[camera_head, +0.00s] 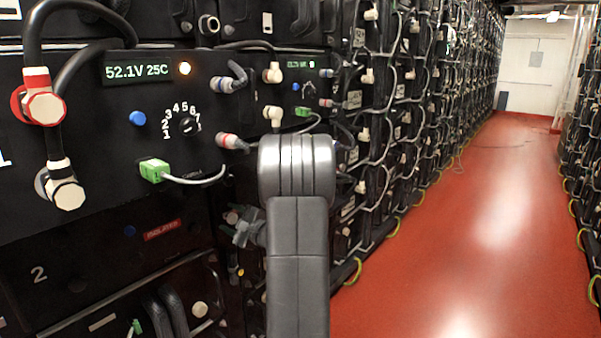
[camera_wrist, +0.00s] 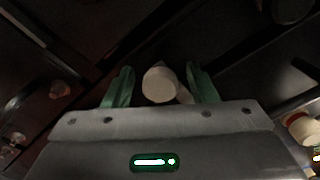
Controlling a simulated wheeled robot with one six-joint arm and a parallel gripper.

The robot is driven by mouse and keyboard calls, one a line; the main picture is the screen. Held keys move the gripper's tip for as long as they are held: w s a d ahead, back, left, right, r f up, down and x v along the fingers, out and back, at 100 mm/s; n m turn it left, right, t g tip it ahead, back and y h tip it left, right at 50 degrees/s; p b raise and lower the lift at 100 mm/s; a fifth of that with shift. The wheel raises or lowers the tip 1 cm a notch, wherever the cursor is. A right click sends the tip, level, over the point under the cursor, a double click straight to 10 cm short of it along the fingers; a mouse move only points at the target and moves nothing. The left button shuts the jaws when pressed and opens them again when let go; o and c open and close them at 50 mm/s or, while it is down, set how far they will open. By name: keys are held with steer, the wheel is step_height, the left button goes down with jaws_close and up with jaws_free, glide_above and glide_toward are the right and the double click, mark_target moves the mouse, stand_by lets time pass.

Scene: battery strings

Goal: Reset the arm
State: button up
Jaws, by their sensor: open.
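My arm (camera_head: 298,230) stands upright in front of the battery rack in the head view. Part of my gripper (camera_head: 245,232) shows to the left of it, close to the rack front; the arm hides the rest. In the wrist view my gripper (camera_wrist: 160,76) is open, with its two green fingers apart. A whitish round connector (camera_wrist: 160,83) appears between the fingers, with a gap on either side. I cannot tell how far in front of the fingers it is. Nothing is visibly held.
The battery module (camera_head: 105,160) at left carries a lit display (camera_head: 138,71), a red-and-white connector (camera_head: 42,104), a green plug (camera_head: 154,170) and loose cables. Racks with cables run back along the left. The red aisle floor (camera_head: 480,220) at right is clear.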

steer(key=p+v, duration=0.2)
steer(key=v, duration=1.2)
steer(key=b+x, duration=0.2)
steer(key=x, duration=1.2)
steer(key=shift+a, duration=0.2)
steer(key=shift+d+n+b, duration=0.2)
steer(key=shift+n+b, duration=0.1)
steer(key=shift+n, duration=1.7)
steer(key=n, duration=0.5)
steer(key=n+p, duration=0.3)
steer(key=n, duration=0.2)
steer(key=shift+r+n, duration=0.1)
steer(key=shift+n, duration=0.2)
steer(key=shift+n+p, duration=0.9)
steer(key=shift+p, duration=0.05)
steer(key=shift+n+p, duration=0.65)
steer(key=shift+n, duration=0.05)
